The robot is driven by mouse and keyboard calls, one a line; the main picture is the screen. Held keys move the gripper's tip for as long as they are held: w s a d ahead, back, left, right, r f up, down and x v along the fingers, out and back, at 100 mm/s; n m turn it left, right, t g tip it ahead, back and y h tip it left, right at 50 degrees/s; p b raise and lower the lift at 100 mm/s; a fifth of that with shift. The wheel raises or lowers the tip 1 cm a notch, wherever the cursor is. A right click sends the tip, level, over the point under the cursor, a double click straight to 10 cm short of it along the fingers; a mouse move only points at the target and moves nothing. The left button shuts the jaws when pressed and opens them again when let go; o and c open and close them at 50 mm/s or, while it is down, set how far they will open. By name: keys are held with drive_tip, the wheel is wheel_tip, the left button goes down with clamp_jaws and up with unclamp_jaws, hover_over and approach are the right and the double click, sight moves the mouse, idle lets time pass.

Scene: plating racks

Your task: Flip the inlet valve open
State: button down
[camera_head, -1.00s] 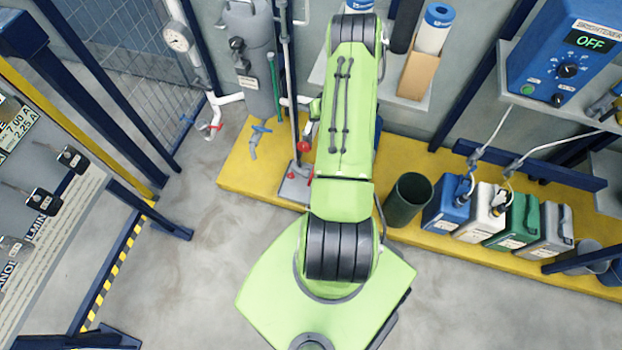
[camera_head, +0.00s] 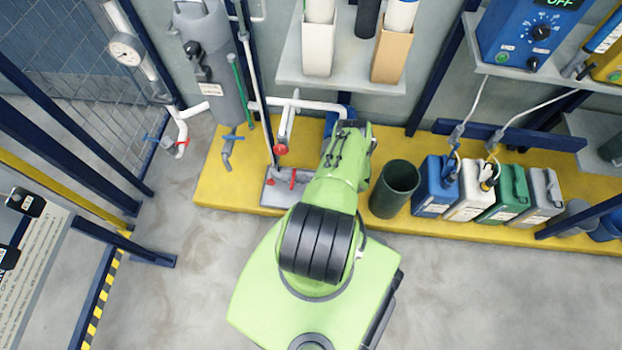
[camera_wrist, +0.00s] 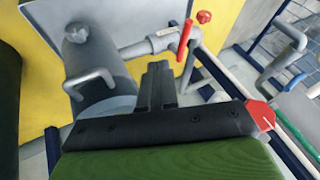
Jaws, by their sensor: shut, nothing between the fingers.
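In the wrist view the red lever (camera_wrist: 185,40) lies across the labelled pipe (camera_wrist: 160,42), which joins a grey cylinder (camera_wrist: 95,55). Which valve is the inlet valve is not readable. My gripper (camera_wrist: 160,70) is shut and empty, in front of the cylinder and below the lever in the picture, apart from the lever. In the head view my arm hides the gripper.
A red knob (camera_wrist: 204,17) is beside the lever. A blue-handled tap (camera_head: 230,140) and another red-handled valve (camera_head: 181,144) are further left. A dark green bin (camera_head: 395,188) and several canisters (camera_head: 437,187) stand right on the yellow platform (camera_head: 225,185). A shelf (camera_head: 340,72) is above.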

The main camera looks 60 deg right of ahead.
sight(293, 179)
drive_tip(key=w+f+b, duration=0.4)
drive_tip(key=w+f, duration=0.2)
drive_tip(key=w, duration=0.1)
drive_tip(key=shift+w+a+f, duration=0.25)
drive_tip(key=shift+a+f, duration=0.05)
drive_tip(key=shift+f, duration=0.05)
drive_tip(key=shift+a, duration=0.1)
